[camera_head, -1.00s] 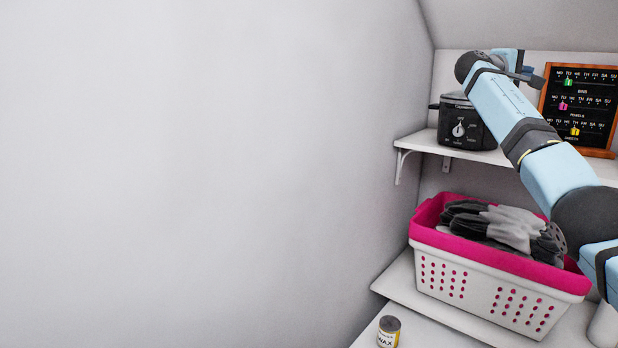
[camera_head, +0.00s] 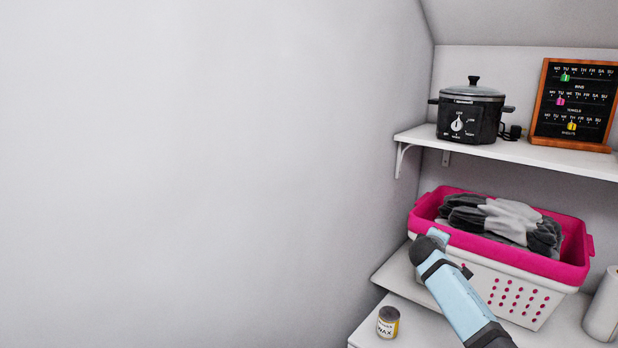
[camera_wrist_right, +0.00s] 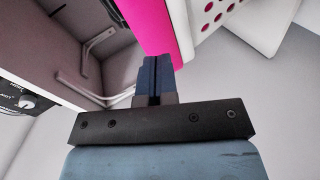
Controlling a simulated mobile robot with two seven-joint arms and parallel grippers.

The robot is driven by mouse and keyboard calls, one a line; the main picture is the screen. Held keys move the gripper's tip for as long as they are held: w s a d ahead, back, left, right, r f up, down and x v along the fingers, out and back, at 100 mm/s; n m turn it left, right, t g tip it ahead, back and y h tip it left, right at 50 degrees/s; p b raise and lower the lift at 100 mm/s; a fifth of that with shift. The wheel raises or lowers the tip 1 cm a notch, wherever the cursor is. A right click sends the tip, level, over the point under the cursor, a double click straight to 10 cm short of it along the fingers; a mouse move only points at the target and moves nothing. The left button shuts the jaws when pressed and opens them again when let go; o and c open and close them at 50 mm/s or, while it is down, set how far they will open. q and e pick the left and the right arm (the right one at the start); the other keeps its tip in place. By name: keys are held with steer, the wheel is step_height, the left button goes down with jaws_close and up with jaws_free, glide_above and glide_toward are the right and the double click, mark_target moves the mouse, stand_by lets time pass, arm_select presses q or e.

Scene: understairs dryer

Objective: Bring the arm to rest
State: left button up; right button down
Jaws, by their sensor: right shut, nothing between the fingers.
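My right arm (camera_head: 458,297) comes in from the bottom and reaches up in front of the laundry basket's left part. Its dark rounded wrist end (camera_head: 425,249) overlaps the basket's front left corner in the head view; I cannot tell whether they touch. My right gripper (camera_wrist_right: 156,62) shows in the right wrist view with its blue fingers together and nothing between them. The basket's pink rim (camera_wrist_right: 148,25) shows just beyond the fingertips there. My left gripper is not in view.
The white basket (camera_head: 515,297) with pink lining holds grey-black gloves or cloth (camera_head: 505,220). A wax tin (camera_head: 388,322) stands in front, a white roll (camera_head: 605,305) at right. The upper shelf (camera_head: 540,155) bears a black slow cooker (camera_head: 470,113) and a framed board (camera_head: 574,103). The left is plain wall.

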steer(key=s+a+f+m+y, duration=0.1)
steer(key=s+a+f+y, duration=0.4)
steer(key=s+f, duration=0.75)
steer(key=s+a+f+y, duration=0.2)
steer(key=s+a+f, duration=0.4)
steer(key=s+f, duration=0.65)
steer(key=s+a+f+m+y, duration=0.2)
steer(key=s, duration=1.2)
steer(key=s+a+f+m+y, duration=0.1)
steer(key=s+a+m, duration=0.1)
steer(key=s, duration=1.3)
steer(key=shift+a+f+m+g+y, duration=0.2)
steer(key=shift+f+m+g+y, duration=0.15)
steer(key=shift+m, duration=0.35)
